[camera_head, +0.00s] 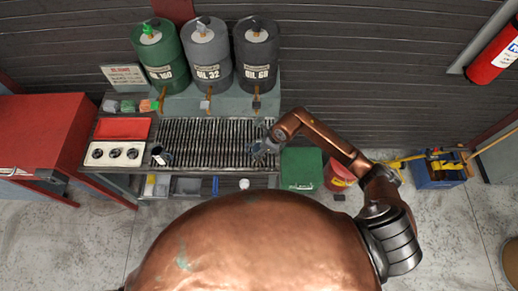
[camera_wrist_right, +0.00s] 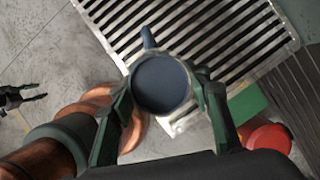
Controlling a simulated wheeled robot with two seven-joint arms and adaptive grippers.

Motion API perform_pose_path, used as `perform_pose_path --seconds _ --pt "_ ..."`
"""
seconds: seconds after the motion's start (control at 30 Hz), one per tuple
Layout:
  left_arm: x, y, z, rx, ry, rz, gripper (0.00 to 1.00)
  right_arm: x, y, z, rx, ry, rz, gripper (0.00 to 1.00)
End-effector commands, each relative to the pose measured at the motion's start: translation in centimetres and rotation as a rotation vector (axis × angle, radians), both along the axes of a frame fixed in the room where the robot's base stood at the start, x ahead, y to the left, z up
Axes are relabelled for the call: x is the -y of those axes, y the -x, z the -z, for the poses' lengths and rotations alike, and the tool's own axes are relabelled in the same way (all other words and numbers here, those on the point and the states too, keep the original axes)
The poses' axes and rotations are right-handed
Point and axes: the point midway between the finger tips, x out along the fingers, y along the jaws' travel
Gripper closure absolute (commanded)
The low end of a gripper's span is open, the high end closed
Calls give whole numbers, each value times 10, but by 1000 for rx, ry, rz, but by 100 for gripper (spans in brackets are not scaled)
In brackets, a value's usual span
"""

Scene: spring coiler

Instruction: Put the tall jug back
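A dark blue-grey jug (camera_wrist_right: 162,84) with a spout is seen from above in the right wrist view, at the end of the slatted grate (camera_wrist_right: 222,35). My right gripper (camera_wrist_right: 165,98) has a finger against each side of it and looks shut on it. In the head view my right gripper (camera_head: 264,148) is over the right end of the grate, and the jug is mostly hidden there. I cannot tell whether the jug touches the grate. Another small dark jug (camera_head: 161,156) stands at the grate's left end. My left gripper (camera_wrist_right: 22,97) shows small at the left of the wrist view, open and empty.
Green (camera_head: 160,54), grey (camera_head: 207,54) and black (camera_head: 256,55) oil drums with taps stand behind the grate. A green box (camera_head: 301,168) and red bucket (camera_head: 339,177) stand right. The grate's middle is clear.

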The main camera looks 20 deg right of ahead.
Motion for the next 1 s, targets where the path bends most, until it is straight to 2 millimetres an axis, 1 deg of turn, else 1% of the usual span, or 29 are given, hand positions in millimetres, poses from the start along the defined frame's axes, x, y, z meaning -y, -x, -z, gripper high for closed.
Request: perform_pose_path --seconds 0.03,0.27,0.5,0.63,0.77,1.0 --pt "0 0 1 0 0 0 60 0 0 1 0 0 0 54" --pt "0 0 0 0 0 0 60 0 0 0 0 0 0 39" --pt "0 0 0 0 0 0 60 0 0 0 0 0 0 39" --pt "0 0 -1 0 0 0 60 2 1 -6 2 1 0 39" --pt "0 0 2 -1 0 0 60 8 5 -24 4 2 -1 39" --pt "0 1 8 -2 0 -1 60 24 18 -71 5 4 -1 39"
